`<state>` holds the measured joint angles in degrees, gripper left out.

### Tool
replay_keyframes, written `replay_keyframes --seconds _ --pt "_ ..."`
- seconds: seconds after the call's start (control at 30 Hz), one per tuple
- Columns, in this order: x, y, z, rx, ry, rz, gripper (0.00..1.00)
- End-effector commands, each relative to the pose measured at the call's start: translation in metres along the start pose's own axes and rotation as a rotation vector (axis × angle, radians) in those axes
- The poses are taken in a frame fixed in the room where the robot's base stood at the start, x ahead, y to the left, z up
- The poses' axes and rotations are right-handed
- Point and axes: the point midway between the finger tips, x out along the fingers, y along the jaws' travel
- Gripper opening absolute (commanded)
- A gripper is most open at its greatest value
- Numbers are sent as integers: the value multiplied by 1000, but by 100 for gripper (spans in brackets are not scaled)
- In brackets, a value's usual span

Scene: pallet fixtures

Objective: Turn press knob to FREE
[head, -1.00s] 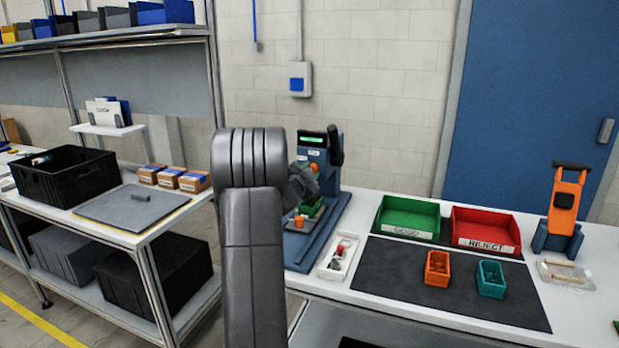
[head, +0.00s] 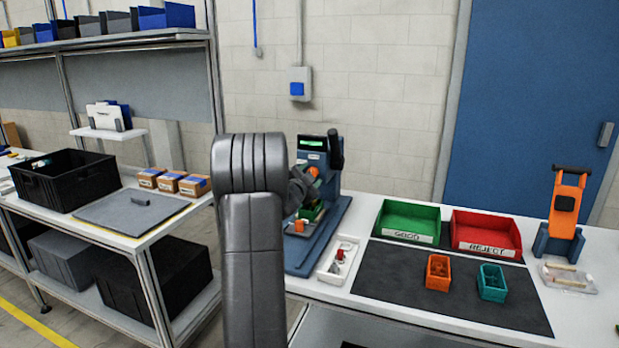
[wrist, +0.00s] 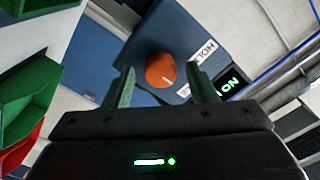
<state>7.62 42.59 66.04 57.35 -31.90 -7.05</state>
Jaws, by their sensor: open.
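The blue press (head: 322,158) stands on the white bench, partly hidden behind my arm. In the head view my gripper (head: 302,188) is close to the press front.
A dark lever (head: 336,148) rises at the press's right. An orange block (head: 299,226) is at its base. A white tray (head: 327,268) with small parts lies in front. Green GOOD (head: 407,221) and red REJECT (head: 486,233) bins stand right.

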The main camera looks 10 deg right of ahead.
Motion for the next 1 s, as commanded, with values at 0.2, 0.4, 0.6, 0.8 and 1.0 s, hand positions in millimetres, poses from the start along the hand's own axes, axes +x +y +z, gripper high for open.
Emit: replay_keyframes --seconds 0.2,0.4,0.6,0.8,1.0 --pt "-11 0 0 0 0 -1 52" --pt "-49 0 1 0 -1 -2 52" --pt "-94 0 1 0 -1 -3 52" --pt "-126 0 1 1 -1 -2 52" --pt "-138 0 0 1 0 0 52"
